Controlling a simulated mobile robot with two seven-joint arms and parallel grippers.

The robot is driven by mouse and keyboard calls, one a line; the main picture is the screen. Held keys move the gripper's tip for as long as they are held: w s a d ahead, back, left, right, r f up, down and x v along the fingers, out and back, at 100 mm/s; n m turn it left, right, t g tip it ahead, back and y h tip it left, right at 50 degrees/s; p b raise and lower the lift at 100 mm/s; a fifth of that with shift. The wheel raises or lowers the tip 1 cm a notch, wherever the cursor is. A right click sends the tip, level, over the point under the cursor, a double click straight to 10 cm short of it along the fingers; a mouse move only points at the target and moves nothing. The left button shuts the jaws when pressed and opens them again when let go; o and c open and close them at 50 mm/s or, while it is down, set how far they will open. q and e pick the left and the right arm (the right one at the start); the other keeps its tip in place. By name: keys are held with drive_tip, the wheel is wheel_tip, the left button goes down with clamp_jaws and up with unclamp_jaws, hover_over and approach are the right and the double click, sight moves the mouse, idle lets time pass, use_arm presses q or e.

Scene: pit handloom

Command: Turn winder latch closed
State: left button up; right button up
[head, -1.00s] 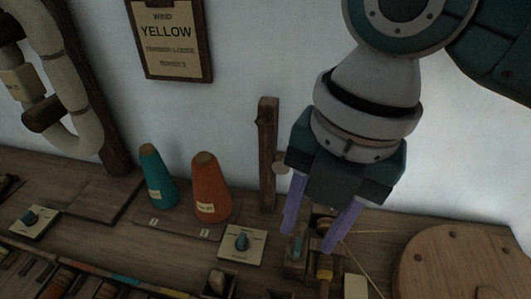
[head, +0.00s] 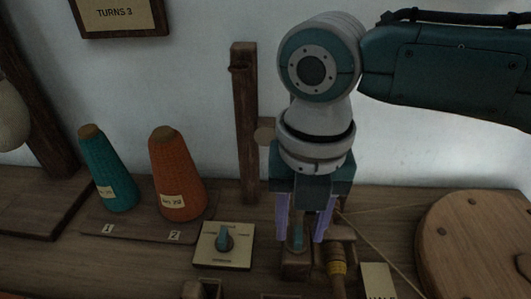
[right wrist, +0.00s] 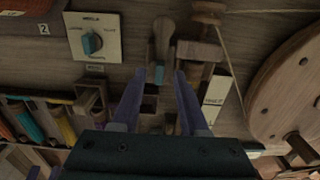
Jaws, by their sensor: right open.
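In the right wrist view the lever (right wrist: 159,74) shows between the open fingertips (right wrist: 159,78). Contact cannot be told. The winder's bobbin with a yellow band (head: 337,262) is just right of the fingers.
A dial plate (head: 223,246) lies left of the latch, with orange (head: 176,180) and teal (head: 107,170) cones beyond. A wooden post (head: 245,120) rises behind. A big wooden wheel (head: 478,240) with a cord and a pale card (head: 378,280) are on the right.

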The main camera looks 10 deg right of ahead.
drive_tip(key=shift+f, duration=0.4)
clamp_jaws()
idle(0.4)
